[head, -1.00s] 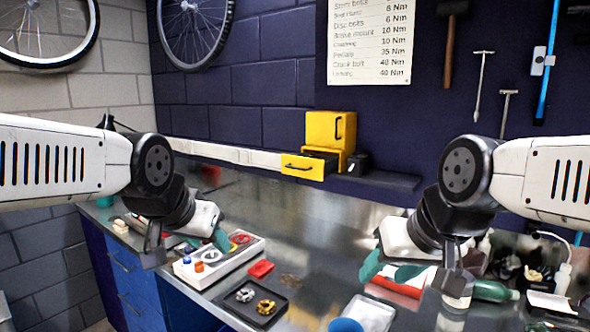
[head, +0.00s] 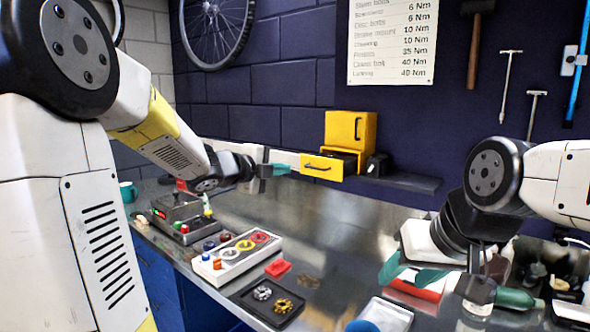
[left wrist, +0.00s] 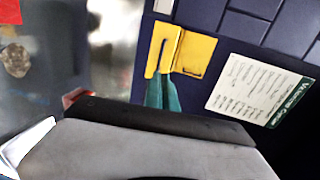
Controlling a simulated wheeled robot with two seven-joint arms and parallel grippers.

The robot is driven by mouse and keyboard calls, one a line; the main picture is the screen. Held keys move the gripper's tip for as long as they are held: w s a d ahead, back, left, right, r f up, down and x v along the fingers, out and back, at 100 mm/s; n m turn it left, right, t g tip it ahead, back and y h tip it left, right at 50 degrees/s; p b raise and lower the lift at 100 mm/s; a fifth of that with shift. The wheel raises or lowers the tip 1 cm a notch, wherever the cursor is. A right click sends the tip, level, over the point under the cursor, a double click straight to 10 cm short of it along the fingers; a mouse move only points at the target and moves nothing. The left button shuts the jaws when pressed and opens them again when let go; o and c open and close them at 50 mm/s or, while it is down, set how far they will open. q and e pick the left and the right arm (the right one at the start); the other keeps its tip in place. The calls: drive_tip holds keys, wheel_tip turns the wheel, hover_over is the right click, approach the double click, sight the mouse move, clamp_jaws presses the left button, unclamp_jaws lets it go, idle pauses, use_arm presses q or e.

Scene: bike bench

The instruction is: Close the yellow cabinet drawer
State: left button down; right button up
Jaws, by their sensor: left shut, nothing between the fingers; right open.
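The yellow cabinet (head: 351,127) stands on a dark wall shelf at the back. Its lower drawer (head: 322,167) is pulled out, with the dark inside showing behind the front and its handle. My left gripper (head: 281,168) is shut and empty, with its teal fingertips just left of the drawer front. Whether they touch it I cannot tell. In the left wrist view the shut fingers (left wrist: 162,92) point up at the yellow drawer front (left wrist: 161,50), overlapping its lower edge. My right gripper (head: 408,275) is open over the right part of the bench, far from the cabinet.
A small black object (head: 378,165) sits on the shelf (head: 412,182) right of the cabinet. The metal bench (head: 335,215) is clear in the middle. A tray with coloured rings (head: 236,255), a dark tray (head: 272,303) and a green bottle (head: 517,300) stand nearer me.

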sight(314, 168)
use_arm(q)
drive_tip(key=x, duration=1.2)
drive_tip(key=shift+w+d, duration=0.1)
drive_tip(key=shift+w, duration=0.1)
drive_tip(key=x, duration=0.3)
drive_tip(key=r+x, duration=0.1)
drive_tip(key=x, duration=0.3)
drive_tip(key=r+x, duration=0.1)
drive_tip(key=x, duration=0.3)
drive_tip(key=shift+w+d+r, duration=0.1)
drive_tip(key=shift+d+r, duration=0.1)
drive_tip(key=shift+w+d+r, duration=0.1)
drive_tip(key=shift+w+r, duration=0.05)
drive_tip(key=shift+r, duration=0.05)
